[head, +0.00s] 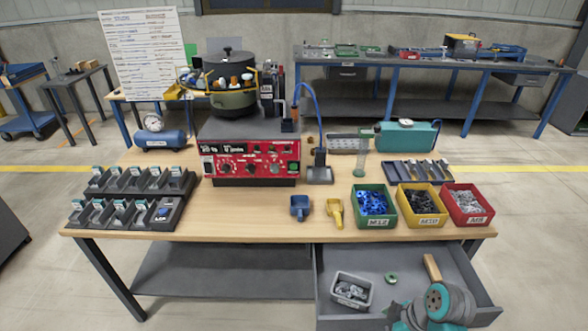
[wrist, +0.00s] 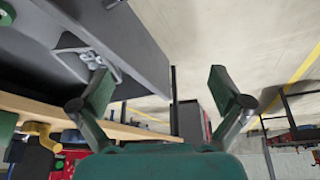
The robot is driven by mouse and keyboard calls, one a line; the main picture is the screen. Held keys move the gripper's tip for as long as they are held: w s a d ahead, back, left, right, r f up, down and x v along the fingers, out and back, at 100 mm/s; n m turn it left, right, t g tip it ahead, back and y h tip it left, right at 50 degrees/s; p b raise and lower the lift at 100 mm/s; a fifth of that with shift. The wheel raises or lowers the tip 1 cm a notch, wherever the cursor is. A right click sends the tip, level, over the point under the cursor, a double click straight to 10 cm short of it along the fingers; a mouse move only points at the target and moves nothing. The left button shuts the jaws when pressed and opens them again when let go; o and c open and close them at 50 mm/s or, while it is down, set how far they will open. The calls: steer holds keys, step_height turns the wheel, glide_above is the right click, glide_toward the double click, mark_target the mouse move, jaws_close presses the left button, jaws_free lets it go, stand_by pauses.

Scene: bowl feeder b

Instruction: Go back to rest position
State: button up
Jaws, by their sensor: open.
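My gripper (wrist: 158,88) shows in the wrist view with its two green-padded fingers spread wide apart. Nothing is between the fingers, and they touch nothing that I can see. In the head view part of my teal arm shows at the bottom right, over the front right of the open drawer (head: 320,300); the fingers cannot be made out there. The drawer holds a grey bin (head: 351,290) with metal parts, a green ring (head: 391,278) and a wooden-looking bar (head: 432,267). The grey bin also shows at the upper left of the wrist view.
The workbench (head: 250,222) carries a red-fronted feeder (head: 250,160), black holders at left, and green (head: 373,207), yellow (head: 423,211) and red (head: 468,205) bins. A blue scoop (head: 299,207) and yellow scoop (head: 335,211) lie near the front edge. The drawer juts out below.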

steer(key=s+a+f+m+t+h, duration=0.2)
steer(key=s+f+m+t, duration=0.15)
steer(key=s, duration=0.45)
steer(key=s+a+f+m+t+h, duration=0.1)
steer(key=s+a+f+m+t, duration=0.15)
steer(key=s+f+m, duration=0.4)
steer(key=s+r+m+t+h, duration=0.1)
steer(key=s+r+m+t, duration=0.2)
steer(key=s+r, duration=1.5)
step_height(320, 180, up, 4)
steer(key=t, duration=0.3)
steer(key=shift+s+d+t, duration=0.3)
steer(key=shift+s+t, duration=0.05)
steer(key=shift+t, duration=0.05)
steer(key=shift+f, duration=0.1)
